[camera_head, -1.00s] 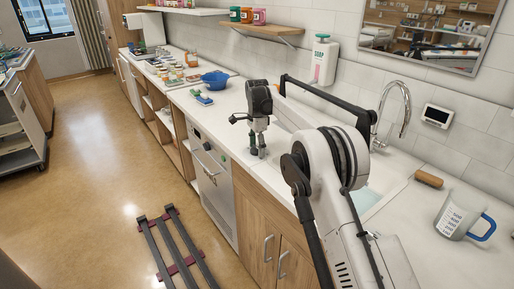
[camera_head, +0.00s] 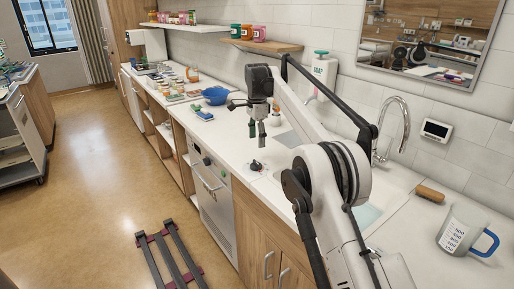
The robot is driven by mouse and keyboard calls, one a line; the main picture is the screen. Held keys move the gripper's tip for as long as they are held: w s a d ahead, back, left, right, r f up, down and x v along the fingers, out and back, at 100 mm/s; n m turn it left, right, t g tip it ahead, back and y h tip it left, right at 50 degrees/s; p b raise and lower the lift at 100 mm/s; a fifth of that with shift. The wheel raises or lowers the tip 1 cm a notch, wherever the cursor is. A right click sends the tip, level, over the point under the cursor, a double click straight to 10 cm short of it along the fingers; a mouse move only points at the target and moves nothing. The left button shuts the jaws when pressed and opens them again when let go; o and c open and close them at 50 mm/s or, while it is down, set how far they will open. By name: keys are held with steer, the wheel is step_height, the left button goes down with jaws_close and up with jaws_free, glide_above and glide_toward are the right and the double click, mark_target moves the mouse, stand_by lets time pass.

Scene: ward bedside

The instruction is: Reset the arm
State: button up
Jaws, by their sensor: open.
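My gripper (camera_head: 257,130) hangs from my raised arm above the white counter (camera_head: 234,137), left of the sink. Its fingers point down and are apart, with nothing between them. Below it, a small dark knob-like object (camera_head: 256,165) sits on the counter near the front edge. The gripper is clear of it, with a visible gap.
A blue pan (camera_head: 216,96) and a small blue-green item (camera_head: 204,115) lie farther left. A measuring jug (camera_head: 459,230) and a wooden-handled item (camera_head: 430,194) are at right.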

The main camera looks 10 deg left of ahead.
steer(key=shift+r, duration=0.45)
steer(key=s+d+r+n+t, duration=0.25)
steer(key=s+d+r, duration=0.25)
steer(key=d+r, duration=0.8)
steer(key=s+d+r+n+t, duration=0.1)
steer(key=s+d+r+n, duration=0.3)
steer(key=s+d, duration=0.8)
steer(key=s+d+f+n+t, duration=0.1)
steer(key=s+d, duration=0.3)
steer(key=s, duration=0.4)
steer(key=s+d+f+n+t, duration=0.1)
steer(key=s+d, duration=0.2)
steer(key=s, duration=0.5)
steer(key=s+d+f+n+t, duration=0.1)
steer(key=s+d+f, duration=0.1)
steer(key=s+f, duration=0.4)
steer(key=s+d+f+n, duration=0.1)
steer(key=s+d+f, duration=0.2)
steer(key=s+f, duration=0.3)
steer(key=s, duration=0.4)
steer(key=shift+s+d+f+t, duration=0.15)
steer(key=shift+s+d+t, duration=0.2)
